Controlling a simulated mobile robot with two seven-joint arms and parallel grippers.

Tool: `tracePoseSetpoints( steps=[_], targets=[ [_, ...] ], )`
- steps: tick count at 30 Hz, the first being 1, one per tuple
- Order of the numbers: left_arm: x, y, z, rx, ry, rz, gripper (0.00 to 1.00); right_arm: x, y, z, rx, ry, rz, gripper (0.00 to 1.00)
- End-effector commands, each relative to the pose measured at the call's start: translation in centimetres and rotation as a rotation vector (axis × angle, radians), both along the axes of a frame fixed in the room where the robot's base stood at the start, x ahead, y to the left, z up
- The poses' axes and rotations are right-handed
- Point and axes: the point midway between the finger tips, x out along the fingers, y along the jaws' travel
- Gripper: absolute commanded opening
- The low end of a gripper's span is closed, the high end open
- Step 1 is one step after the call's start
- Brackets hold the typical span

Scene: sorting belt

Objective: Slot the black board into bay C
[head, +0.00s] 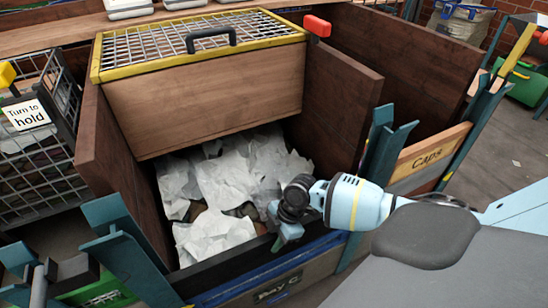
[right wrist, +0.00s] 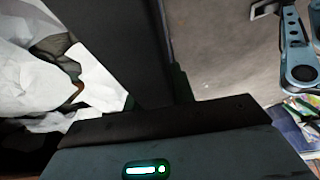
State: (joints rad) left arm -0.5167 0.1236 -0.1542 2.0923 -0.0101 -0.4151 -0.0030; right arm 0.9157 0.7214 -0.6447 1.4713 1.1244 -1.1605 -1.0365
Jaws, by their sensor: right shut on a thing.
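The black board (head: 205,264) shows in the head view as a dark strip across the front opening of bay C, whose label (head: 277,288) is on the panel below. My right gripper (head: 284,234) comes down at the board's upper edge, right of its middle, and is shut on it. The board also shows in the right wrist view (right wrist: 115,45), running away from the gripper. Teal brackets (head: 125,240) stand at the bay's left front corner and at its right (head: 385,145). Whether the board's ends sit inside them cannot be told.
Crumpled white paper (head: 225,180) fills the bay's floor. A wooden box with a yellow-rimmed mesh lid (head: 200,45) covers its back. Brown side walls (head: 335,95) flank the bay. A panel marked Caps (head: 428,158) is to the right, a wire cage (head: 40,180) to the left.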

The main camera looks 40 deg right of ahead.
Motion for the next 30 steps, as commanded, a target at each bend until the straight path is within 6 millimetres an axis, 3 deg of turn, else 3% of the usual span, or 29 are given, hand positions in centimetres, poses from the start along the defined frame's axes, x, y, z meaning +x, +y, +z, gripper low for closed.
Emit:
tracePoseSetpoints(
  steps=[11, 12, 17, 27, 30],
  targets=[
    [-0.6, -0.1, -1.1, -0.001, 0.016, 0.003, 0.51, 0.2, 0.0, -1.0, 0.003, -0.006, -0.001, 0.00],
    [-0.6, -0.1, -1.0, -0.001, 0.016, 0.003, 0.51, 0.2, 0.0, -0.8, 0.003, -0.006, -0.001, 0.31],
    [-0.5, -0.1, -0.9, -0.002, 0.014, 0.004, 0.51, 0.1, 0.0, -0.9, 0.001, -0.004, 0.000, 0.51],
    [-0.3, 0.0, -0.7, 0.000, 0.007, 0.000, 0.51, -0.1, 0.0, -1.2, -0.001, 0.004, 0.000, 0.51],
    [0.1, 0.1, -0.3, 0.003, -0.001, -0.005, 0.51, -0.1, -0.5, -0.1, -0.003, 0.000, 0.000, 0.51]
  ],
)
